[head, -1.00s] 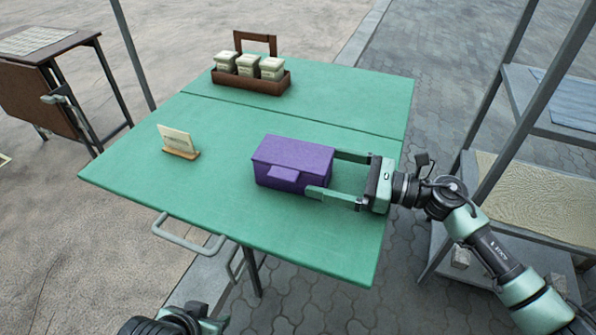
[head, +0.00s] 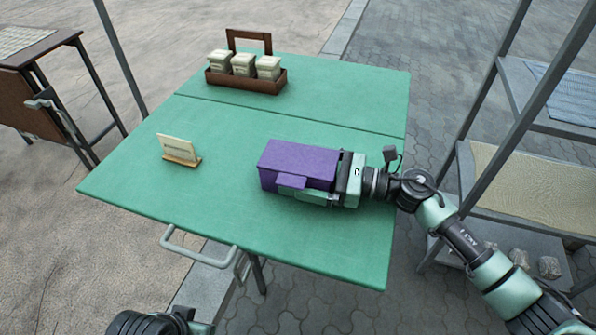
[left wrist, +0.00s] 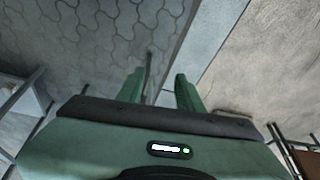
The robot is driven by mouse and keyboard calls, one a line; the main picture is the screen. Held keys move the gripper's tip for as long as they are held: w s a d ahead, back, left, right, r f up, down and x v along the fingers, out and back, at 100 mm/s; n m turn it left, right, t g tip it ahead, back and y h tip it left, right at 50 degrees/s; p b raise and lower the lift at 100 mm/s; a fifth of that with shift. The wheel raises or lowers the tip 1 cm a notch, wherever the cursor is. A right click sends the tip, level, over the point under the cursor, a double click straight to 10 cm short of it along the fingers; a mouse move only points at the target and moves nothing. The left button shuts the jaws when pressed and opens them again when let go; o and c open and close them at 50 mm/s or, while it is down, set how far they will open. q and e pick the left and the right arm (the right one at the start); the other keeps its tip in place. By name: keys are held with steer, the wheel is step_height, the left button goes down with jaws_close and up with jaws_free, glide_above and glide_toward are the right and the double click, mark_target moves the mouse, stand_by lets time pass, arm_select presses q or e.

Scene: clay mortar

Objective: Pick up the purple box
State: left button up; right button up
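The purple box (head: 299,162) sits on the green table (head: 220,215), right of its middle, with a small latch tab on its front face. My right gripper (head: 293,180) reaches in from the right with its palm at the box's right end. Its near finger lies along the box's front face, and the far finger is hidden behind the box. I cannot tell whether the fingers press on the box. My left gripper (left wrist: 160,88) is open and empty in the left wrist view, pointing over paving. Part of my left arm shows at the bottom left of the head view.
A brown wooden carrier (head: 245,80) with three pale jars stands at the back of the table. A small card on a wooden stand (head: 180,151) is left of the box. A metal shelf rack (head: 530,185) stands on the right. The table's front left is clear.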

steer(key=c, duration=1.4)
steer(key=shift+r, duration=0.1)
steer(key=shift+c, duration=0.2)
